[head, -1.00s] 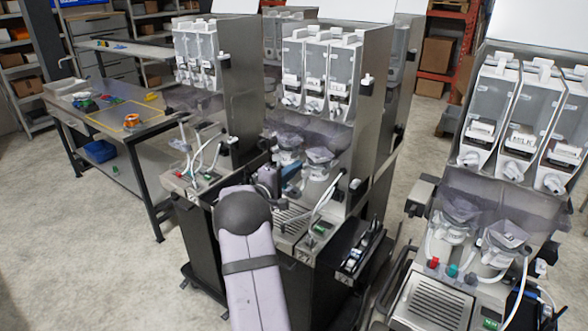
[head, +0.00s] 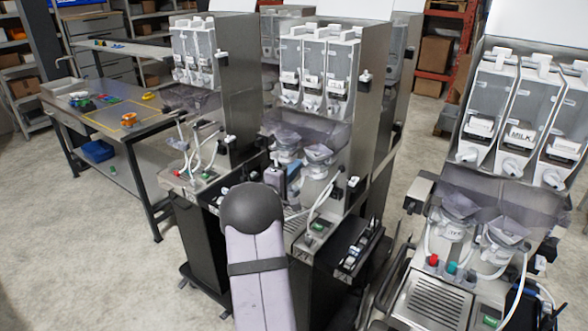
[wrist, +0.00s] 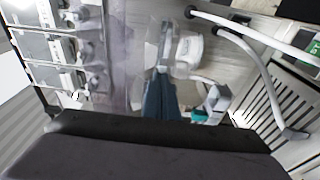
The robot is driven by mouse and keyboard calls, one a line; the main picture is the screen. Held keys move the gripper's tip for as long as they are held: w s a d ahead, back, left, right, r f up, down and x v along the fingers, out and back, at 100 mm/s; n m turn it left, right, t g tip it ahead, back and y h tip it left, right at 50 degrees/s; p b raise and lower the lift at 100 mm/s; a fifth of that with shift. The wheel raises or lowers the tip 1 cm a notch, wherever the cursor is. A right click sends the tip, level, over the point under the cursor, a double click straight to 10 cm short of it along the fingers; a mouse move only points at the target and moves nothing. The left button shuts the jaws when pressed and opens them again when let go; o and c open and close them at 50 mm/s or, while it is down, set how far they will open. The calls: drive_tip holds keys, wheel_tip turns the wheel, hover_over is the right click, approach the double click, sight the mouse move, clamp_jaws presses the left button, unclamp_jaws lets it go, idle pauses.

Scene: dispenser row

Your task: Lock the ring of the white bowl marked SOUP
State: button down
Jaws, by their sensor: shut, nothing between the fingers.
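In the head view, two white bowls, the left one (head: 284,152) and the right one (head: 317,164), sit under smoky covers on the middle dispenser. The SOUP marking is not legible, so I cannot tell which bowl carries it. In the wrist view, a white bowl (wrist: 188,52) shows partly, just beyond my gripper (wrist: 162,74). The gripper's blue-grey fingers are shut and empty. They point toward the bowl's side; I cannot tell whether they touch it. The locking ring is not clear in either view.
White hoses (wrist: 262,72) and a slotted drip grate (wrist: 262,118) lie right of my gripper in the wrist view. A teal-ended part (wrist: 200,116) is close beside the fingers. Another dispenser (head: 440,290) stands at the right. Open floor lies between the machines.

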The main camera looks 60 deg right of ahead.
sight(312, 164)
drive_tip(key=shift+s+t, duration=0.25)
drive_tip(key=shift+t, duration=0.05)
drive_tip(key=shift+s+a+n+t+y+b, duration=0.15)
drive_tip(key=shift+s+n+t+b, duration=0.4)
drive_tip(key=shift+s+b, duration=0.55)
drive_tip(key=shift+s+d+n+t+y+b, duration=0.1)
drive_tip(key=shift+s+n+t+y+b, duration=0.15)
drive_tip(key=shift+s+n+t+b, duration=0.6)
drive_tip(key=shift+s+m+b, duration=0.25)
drive_tip(key=shift+m+b, duration=0.05)
drive_tip(key=shift+m, duration=0.1)
drive_tip(key=shift+a, duration=0.1)
drive_tip(key=s+a+b, duration=0.1)
drive_tip(key=s+a, duration=0.5)
drive_tip(key=a, duration=0.1)
drive_tip(key=shift+s+a, duration=0.2)
drive_tip(key=shift+a, duration=0.1)
